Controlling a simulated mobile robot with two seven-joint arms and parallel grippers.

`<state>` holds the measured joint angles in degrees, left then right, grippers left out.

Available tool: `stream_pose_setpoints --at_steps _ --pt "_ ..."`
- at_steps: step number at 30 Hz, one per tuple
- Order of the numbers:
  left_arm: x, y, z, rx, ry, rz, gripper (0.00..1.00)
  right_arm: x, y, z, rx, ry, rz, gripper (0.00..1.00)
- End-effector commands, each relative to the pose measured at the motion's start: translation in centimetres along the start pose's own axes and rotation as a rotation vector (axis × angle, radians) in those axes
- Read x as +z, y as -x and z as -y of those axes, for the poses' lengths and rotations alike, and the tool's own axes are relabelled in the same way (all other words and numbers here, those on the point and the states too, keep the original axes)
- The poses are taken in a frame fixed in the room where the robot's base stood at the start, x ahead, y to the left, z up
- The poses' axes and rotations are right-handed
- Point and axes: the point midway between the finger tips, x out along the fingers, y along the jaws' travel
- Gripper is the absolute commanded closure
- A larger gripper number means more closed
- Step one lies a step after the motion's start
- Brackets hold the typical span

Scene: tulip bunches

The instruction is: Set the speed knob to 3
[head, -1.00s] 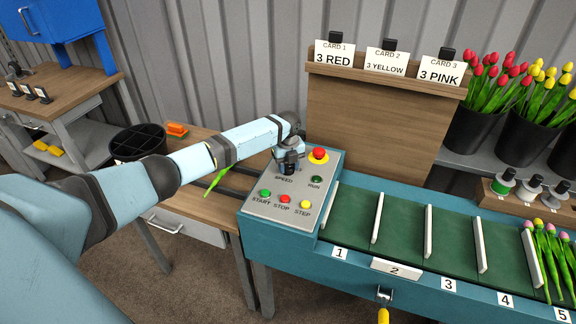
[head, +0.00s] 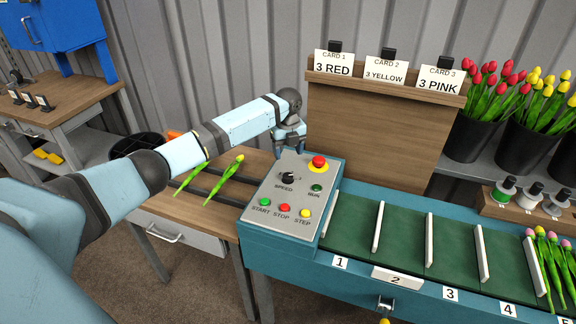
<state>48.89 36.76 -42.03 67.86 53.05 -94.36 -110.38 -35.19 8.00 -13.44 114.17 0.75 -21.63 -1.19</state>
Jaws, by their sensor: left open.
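The speed knob (head: 288,178) is a small black dial above the SPEED label on the grey control panel (head: 262,193). It is now in plain view, but its setting is too small to read. My left gripper (head: 290,150) is open and empty, pointing down near the panel's far edge. It is behind the knob in the picture and apart from it. My right gripper is not in view.
The panel also carries a red stop button (head: 319,162), a green RUN button (head: 316,188) and a row of START, STOP and STEP buttons. The green belt (head: 405,240) has white dividers. Two tulips (head: 225,180) lie on the wooden table.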

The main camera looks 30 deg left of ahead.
Motion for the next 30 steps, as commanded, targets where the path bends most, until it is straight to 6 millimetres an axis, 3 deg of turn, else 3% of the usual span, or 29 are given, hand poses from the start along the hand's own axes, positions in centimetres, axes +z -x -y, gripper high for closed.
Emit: stream_pose_setpoints --at_steps 3,9,30 --pt "0.0 2.1 0.1 -0.003 -0.001 0.001 0.37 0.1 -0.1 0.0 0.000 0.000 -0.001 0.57" --pt "0.0 3.8 0.0 -0.001 0.001 0.001 0.37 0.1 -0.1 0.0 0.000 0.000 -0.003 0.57" --pt "0.0 4.0 0.0 0.000 0.000 0.000 0.37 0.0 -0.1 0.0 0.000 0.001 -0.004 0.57"
